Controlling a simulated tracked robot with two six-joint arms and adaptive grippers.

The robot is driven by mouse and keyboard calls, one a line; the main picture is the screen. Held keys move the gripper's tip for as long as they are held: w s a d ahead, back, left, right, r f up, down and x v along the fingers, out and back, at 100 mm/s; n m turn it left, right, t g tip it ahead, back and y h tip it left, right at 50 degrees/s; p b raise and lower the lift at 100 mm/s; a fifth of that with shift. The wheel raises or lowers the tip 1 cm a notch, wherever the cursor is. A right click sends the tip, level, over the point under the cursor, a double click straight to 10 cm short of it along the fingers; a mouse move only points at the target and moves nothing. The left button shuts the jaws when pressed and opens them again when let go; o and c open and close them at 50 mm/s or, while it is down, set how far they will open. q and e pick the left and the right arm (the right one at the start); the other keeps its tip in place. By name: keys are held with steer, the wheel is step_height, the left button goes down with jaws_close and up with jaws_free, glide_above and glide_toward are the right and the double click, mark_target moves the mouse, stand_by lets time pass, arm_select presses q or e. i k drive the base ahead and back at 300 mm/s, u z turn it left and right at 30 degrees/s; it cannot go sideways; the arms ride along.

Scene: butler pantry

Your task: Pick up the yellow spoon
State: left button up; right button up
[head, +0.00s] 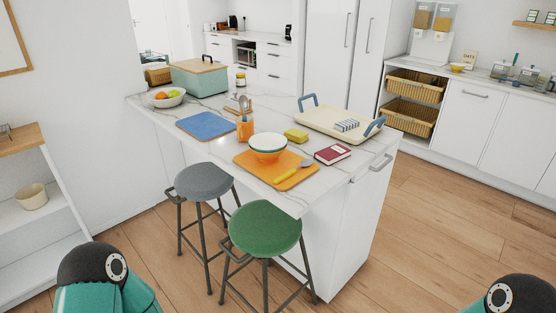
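The yellow spoon (288,174) lies on the orange mat (246,159), close to the front edge of the marble-topped island (302,202). A white and orange bowl (267,154) stands on the same mat, just behind and left of the spoon. Only rounded dark and teal parts of my arms show in the bottom corners. Neither of my grippers is in view, and both arms are well apart from the island.
A green stool (265,228) and a grey stool (203,182) stand before the island. A red book (332,154), yellow sponge (296,135), cream tray (325,122), blue mat (205,126) and orange utensil cup (245,129) are on top. The wooden floor to the right is clear.

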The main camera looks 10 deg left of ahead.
mark_target(305, 162)
steer(key=z, duration=0.1)
steer(key=i, duration=0.85)
steer(key=z, duration=0.5)
